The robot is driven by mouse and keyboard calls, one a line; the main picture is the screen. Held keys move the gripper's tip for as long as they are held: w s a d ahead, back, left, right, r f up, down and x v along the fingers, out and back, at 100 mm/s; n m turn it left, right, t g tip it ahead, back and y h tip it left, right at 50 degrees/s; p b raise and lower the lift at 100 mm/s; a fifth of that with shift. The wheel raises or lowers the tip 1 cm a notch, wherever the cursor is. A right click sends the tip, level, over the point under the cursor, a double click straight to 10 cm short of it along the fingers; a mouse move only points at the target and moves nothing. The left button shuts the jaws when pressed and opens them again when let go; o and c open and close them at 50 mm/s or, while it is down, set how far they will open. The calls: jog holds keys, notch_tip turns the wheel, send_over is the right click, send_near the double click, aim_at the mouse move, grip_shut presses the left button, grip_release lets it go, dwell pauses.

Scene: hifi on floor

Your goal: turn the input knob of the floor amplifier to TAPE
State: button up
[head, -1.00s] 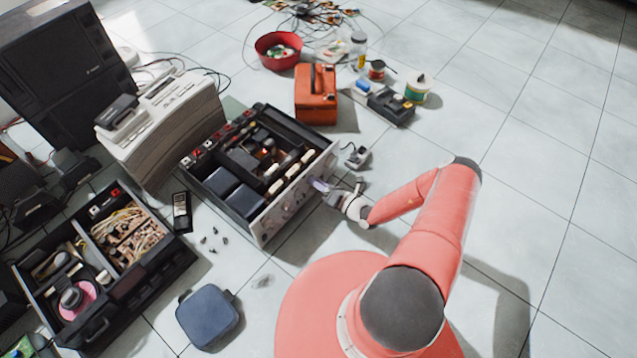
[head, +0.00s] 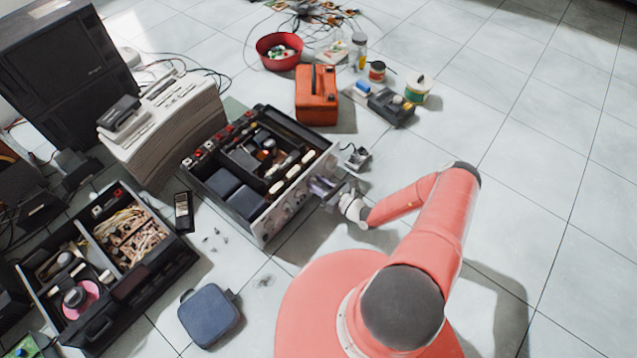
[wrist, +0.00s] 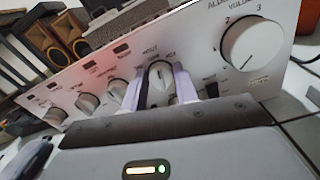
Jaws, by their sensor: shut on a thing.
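The floor amplifier (head: 262,170) stands with its top open, its silver front panel (head: 290,203) facing my arm. In the wrist view the panel (wrist: 200,60) fills the upper part. My gripper (wrist: 160,84) is at the panel with its two pale fingers on either side of the input knob (wrist: 159,76), shut on it. The knob is silver and round with a ridge, below small lettering that seems to read INPUT. The lettering around it is too small and partly hidden, so I cannot tell its setting. In the head view my gripper (head: 324,187) reaches the panel and hides the knob.
A large volume knob (wrist: 251,45) is right of the gripper; several smaller knobs (wrist: 88,102) are to its left. An orange case (head: 316,95) and a small grey device (head: 357,157) stand near the amplifier. A second open unit (head: 150,280) and a blue pouch (head: 209,314) lie left.

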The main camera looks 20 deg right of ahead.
jog(key=shift+n, duration=1)
jog(key=o, duration=1)
jog(key=shift+c, duration=0.2)
jog(key=v, duration=0.8)
jog(key=shift+w, duration=0.1)
